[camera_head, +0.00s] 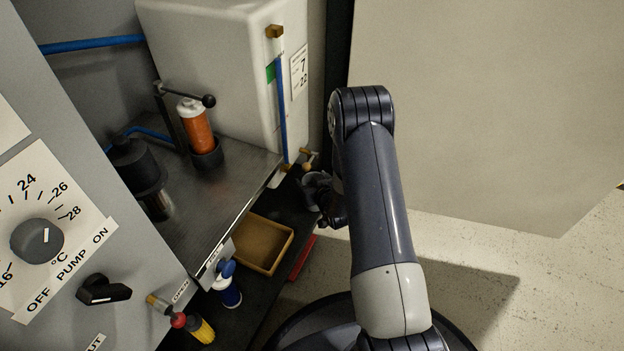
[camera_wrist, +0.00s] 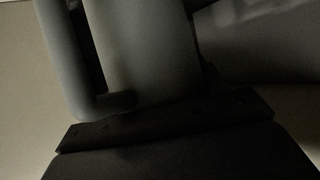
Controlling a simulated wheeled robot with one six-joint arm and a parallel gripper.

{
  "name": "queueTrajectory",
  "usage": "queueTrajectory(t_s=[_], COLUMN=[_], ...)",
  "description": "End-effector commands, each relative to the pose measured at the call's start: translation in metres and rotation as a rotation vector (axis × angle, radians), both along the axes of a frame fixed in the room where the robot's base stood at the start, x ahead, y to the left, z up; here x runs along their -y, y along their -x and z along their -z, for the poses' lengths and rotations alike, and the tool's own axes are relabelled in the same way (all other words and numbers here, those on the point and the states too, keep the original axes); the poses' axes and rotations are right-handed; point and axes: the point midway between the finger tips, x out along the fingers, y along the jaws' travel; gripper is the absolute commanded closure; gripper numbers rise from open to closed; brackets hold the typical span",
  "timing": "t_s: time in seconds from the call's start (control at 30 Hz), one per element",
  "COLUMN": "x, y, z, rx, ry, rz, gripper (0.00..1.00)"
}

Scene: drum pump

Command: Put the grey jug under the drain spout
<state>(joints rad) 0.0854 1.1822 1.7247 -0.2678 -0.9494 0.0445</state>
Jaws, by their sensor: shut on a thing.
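The grey jug (camera_head: 316,181) is small and partly hidden by my arm in the head view, below the brass drain spout (camera_head: 308,160) at the foot of the white tank. In the wrist view the jug (camera_wrist: 150,50) fills the upper middle as a grey curved body, with a handle-like bar (camera_wrist: 62,55) at its left. My gripper (camera_head: 334,212) is shut on the jug. The wrist view is dark, so I cannot tell which part of it the jaws grip. Whether the jug's mouth lies directly under the spout is also unclear.
The white tank (camera_head: 215,65) stands behind a metal shelf (camera_head: 225,190) bearing an orange cartridge (camera_head: 197,130). A pale panel (camera_head: 480,100) stands right; floor (camera_head: 560,260) there is open.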

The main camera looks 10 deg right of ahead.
Motion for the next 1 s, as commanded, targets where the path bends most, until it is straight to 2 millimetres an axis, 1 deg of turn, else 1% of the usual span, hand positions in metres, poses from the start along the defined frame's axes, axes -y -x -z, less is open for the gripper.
queueTrajectory(t_s=[0.07, 0.1, 0.4, 0.63, 0.73, 0.87, 1.0], x=[0.000, 0.000, 0.000, 0.000, 0.001, 0.004, 0.008], y=[0.000, 0.000, 0.000, 0.001, 0.005, 0.022, 0.048], z=[0.002, 0.002, 0.002, 0.002, -0.001, -0.010, -0.022], rx=[0.000, 0.000, 0.000, -0.001, -0.002, -0.004, -0.004], ry=[0.000, 0.000, 0.000, 0.000, 0.000, 0.000, 0.000], rz=[0.000, 0.000, 0.000, 0.000, 0.001, 0.001, 0.001], gripper=[1.00, 0.31, 0.06, 0.06, 0.06, 0.06, 0.06])
